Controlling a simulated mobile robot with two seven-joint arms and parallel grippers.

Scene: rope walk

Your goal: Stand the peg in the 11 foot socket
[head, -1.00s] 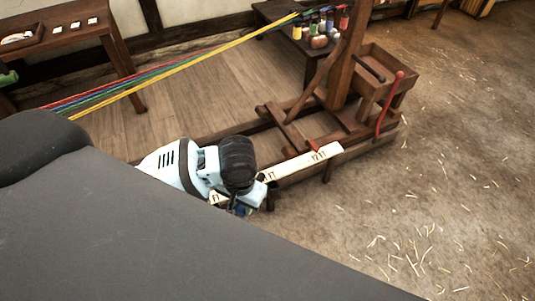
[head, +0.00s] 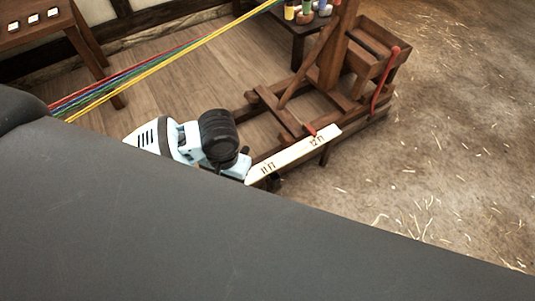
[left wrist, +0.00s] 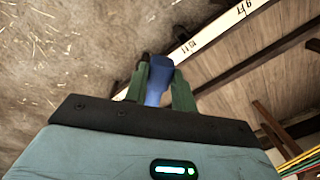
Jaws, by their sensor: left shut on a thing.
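My left gripper (left wrist: 161,88) is shut on a blue peg (left wrist: 158,78) in the left wrist view, with a green finger on each side. The peg's far end is beside the edge of the white marked rail (left wrist: 212,32); I cannot tell whether it touches. In the head view the rail (head: 292,155) shows the 11 FT mark (head: 267,170) and the 12 FT mark (head: 316,142). My left wrist is just left of the 11 FT mark there; its fingers and the peg are hidden. The 11 foot socket is not clearly visible. My right gripper is out of view.
A red peg (head: 310,130) is at the rail near 12 FT. A wooden frame with a box (head: 375,48) and a red handle (head: 384,80) stands beyond. Coloured strands (head: 165,66) stretch across the upper left. The straw-strewn floor (head: 450,170) at right is clear.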

